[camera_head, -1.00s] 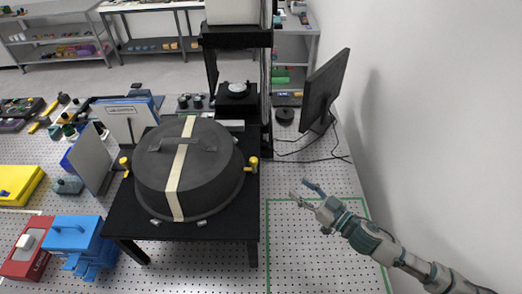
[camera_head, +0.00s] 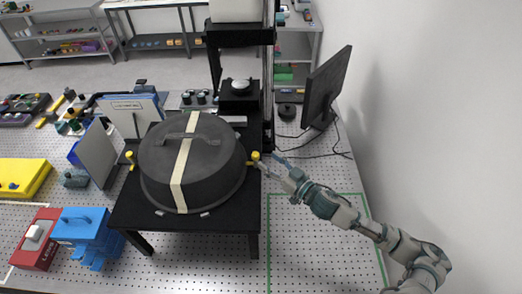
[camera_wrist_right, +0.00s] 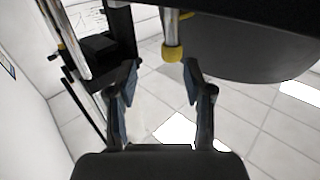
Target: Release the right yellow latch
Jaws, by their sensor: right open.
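The right yellow latch (camera_head: 255,157) stands at the right edge of the black stand (camera_head: 232,214), beside the dark dome. In the right wrist view the latch shows as a yellow collar (camera_wrist_right: 173,54) on a pale metal rod, just beyond and between the fingertips. My right gripper (camera_head: 269,163) is just right of the latch, its fingers pointing left towards it. In the right wrist view this gripper (camera_wrist_right: 160,80) is open with nothing between its fingers. Whether a finger touches the latch is not clear. My left gripper is not in view.
The dark round dome (camera_head: 215,165) with a cream strip fills the stand. Another yellow latch (camera_head: 129,158) is at its left. A black monitor (camera_head: 325,90) stands behind my right arm, near the wall. The perforated tabletop inside the green outline (camera_head: 310,245) is clear.

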